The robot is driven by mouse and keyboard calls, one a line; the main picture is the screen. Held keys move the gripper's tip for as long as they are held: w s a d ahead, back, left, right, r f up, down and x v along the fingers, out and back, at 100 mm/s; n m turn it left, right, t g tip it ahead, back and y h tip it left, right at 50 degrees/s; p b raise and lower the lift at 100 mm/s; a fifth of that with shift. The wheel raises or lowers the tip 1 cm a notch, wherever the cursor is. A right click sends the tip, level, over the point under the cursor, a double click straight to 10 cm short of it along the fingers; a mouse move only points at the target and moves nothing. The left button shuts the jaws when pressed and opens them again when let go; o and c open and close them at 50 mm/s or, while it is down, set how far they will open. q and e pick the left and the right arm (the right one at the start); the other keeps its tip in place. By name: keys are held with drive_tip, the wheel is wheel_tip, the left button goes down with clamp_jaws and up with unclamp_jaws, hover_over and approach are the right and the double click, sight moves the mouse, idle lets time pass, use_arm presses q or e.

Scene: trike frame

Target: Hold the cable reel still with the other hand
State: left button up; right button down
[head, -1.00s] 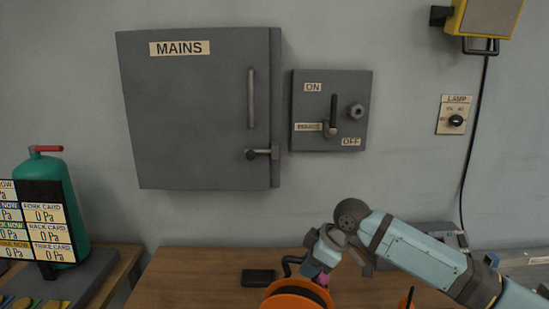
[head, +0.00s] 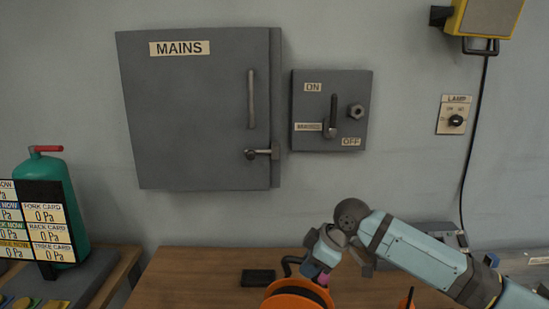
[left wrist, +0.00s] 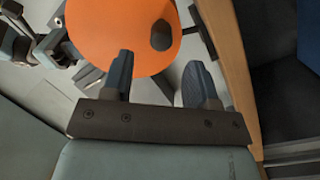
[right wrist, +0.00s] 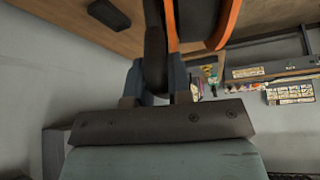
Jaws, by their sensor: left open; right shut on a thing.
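The orange cable reel (head: 297,291) stands at the bottom of the head view, cut off by the picture's edge. Its flat orange side fills the top of the left wrist view (left wrist: 110,35), with a dark oval on it. My left gripper (left wrist: 162,72) is open, its fingers apart just in front of the reel's lower rim; I cannot tell whether they touch. It is out of the head view. My right gripper (head: 318,270) is shut on the reel's dark handle (right wrist: 155,50), beside the orange rim. The fingers hide part of the handle.
A small black box (head: 258,277) lies on the wooden bench (head: 200,275) left of the reel. The grey mains cabinet (head: 200,110) and switch box (head: 310,110) hang on the wall behind. A green cylinder (head: 55,175) with a pressure board stands at left.

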use_arm(q)
drive_tip(key=shift+x, duration=3.55)
drive_tip(key=c, duration=0.7)
drive_tip(key=shift+c, duration=0.2)
drive_tip(key=shift+a, duration=0.1)
drive_tip(key=shift+o, duration=0.2)
drive_tip(key=shift+w+a+r, duration=0.2)
drive_tip(key=shift+a+r, duration=0.05)
drive_tip(key=shift+a, duration=0.3)
drive_tip(key=shift+w+a+r, duration=0.15)
drive_tip(key=shift+a+r, duration=0.1)
drive_tip(key=shift+a, duration=0.3)
